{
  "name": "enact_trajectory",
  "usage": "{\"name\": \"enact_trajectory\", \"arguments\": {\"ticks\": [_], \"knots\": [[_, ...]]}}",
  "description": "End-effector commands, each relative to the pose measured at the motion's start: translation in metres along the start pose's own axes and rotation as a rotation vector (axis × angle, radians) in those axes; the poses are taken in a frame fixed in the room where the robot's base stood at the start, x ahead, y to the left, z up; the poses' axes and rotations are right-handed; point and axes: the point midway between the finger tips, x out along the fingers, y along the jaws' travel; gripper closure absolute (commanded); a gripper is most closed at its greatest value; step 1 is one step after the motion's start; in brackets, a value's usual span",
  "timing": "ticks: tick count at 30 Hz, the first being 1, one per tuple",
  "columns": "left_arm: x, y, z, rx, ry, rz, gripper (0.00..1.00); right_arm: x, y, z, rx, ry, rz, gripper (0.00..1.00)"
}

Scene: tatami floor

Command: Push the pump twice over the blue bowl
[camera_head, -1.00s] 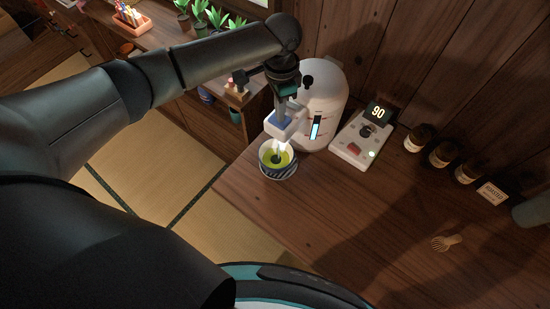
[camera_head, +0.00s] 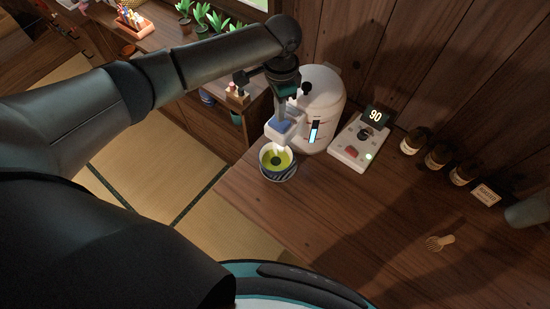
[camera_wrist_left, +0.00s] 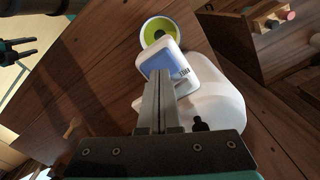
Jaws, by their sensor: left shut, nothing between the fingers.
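The pump is a white rounded dispenser (camera_head: 321,105) with a lit blue level strip and a blue-topped white head (camera_head: 282,127) jutting forward. The blue bowl (camera_head: 278,173), striped and holding green liquid, stands under this head. In the left wrist view the bowl (camera_wrist_left: 145,40) shows just beyond the pump head (camera_wrist_left: 172,64). My left gripper (camera_head: 287,112) is shut and empty, its fingertips at the top of the pump head; I cannot tell whether they press it. My right gripper (camera_wrist_left: 33,47) shows at the left edge of the left wrist view, its fingers apart and empty.
Right of the dispenser is a white control unit (camera_head: 352,145) with a display reading 90. Several dark jars (camera_head: 437,157) line the wall. A small whisk (camera_head: 440,242) lies on the wooden counter (camera_head: 330,230), which is clear in front. A shelf with plants (camera_head: 200,18) stands behind my left arm.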

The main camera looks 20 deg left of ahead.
Motion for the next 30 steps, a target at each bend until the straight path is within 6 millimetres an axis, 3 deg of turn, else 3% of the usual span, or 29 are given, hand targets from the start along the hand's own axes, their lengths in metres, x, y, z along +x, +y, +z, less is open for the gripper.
{"name": "enact_trajectory", "arguments": {"ticks": [17, 24, 30], "knots": [[-0.001, 0.000, 0.000, 0.000, 0.001, 0.000, 1.00, 0.000, 0.000, 0.000, 0.000, 0.000, 0.000, 0.50], [-0.024, 0.000, 0.000, 0.001, 0.002, -0.001, 1.00, -0.014, 0.000, -0.001, 0.000, 0.000, 0.000, 0.50], [-0.041, 0.000, 0.000, 0.001, 0.002, -0.001, 1.00, -0.011, 0.000, -0.001, 0.000, 0.000, 0.000, 0.50]]}}
